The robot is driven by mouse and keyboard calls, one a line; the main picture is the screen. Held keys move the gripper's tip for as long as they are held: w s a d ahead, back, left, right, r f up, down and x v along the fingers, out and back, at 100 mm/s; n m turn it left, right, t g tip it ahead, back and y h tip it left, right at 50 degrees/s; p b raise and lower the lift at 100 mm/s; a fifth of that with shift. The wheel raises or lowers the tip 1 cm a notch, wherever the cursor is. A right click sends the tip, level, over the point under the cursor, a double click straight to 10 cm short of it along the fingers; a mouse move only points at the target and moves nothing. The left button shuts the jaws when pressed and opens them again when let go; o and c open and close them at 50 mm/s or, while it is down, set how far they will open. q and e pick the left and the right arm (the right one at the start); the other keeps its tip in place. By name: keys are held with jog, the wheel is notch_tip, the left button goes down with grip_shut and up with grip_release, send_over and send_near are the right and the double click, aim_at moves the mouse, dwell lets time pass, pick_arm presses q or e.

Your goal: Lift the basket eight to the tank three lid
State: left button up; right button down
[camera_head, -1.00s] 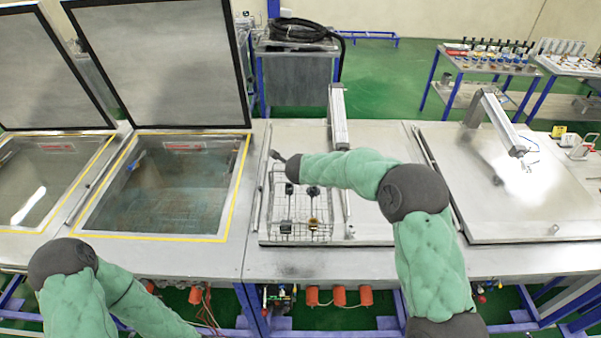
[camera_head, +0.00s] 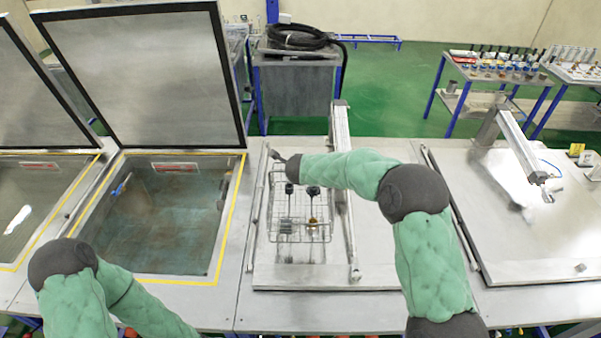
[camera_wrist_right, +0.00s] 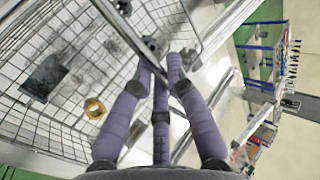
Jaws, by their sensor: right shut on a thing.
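The wire basket (camera_head: 284,232) hangs over the left part of the closed grey lid (camera_head: 385,262), third tank from the left. It holds dark stemmed parts and a brass-coloured ring (camera_head: 312,221). My right gripper (camera_head: 276,157) is shut on the basket's upper frame at its far side. In the right wrist view the purple fingers of my right gripper (camera_wrist_right: 164,72) close on a metal bar of the basket (camera_wrist_right: 40,110), with the brass ring (camera_wrist_right: 95,108) inside. The gap between basket and lid cannot be judged. My left gripper is out of view; only its arm shows.
The two left tanks stand open with raised lids (camera_head: 140,75). Another closed lid (camera_head: 530,225) lies to the right. A lift arm (camera_head: 342,125) stands on the lid, close beside the basket. A cart with a black hose (camera_head: 295,75) and tables (camera_head: 490,75) are behind.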

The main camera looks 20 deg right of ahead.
jog(key=shift+w+r, duration=0.1)
jog(key=shift+r, duration=0.15)
notch_tip(320, 180, down, 5)
jog(key=b, duration=0.3)
jog(key=shift+f, duration=0.1)
jog(key=shift+f+b, duration=2.55)
jog(key=shift+b, duration=0.05)
jog(key=shift+f+b, duration=0.35)
jog(key=shift+f, duration=0.25)
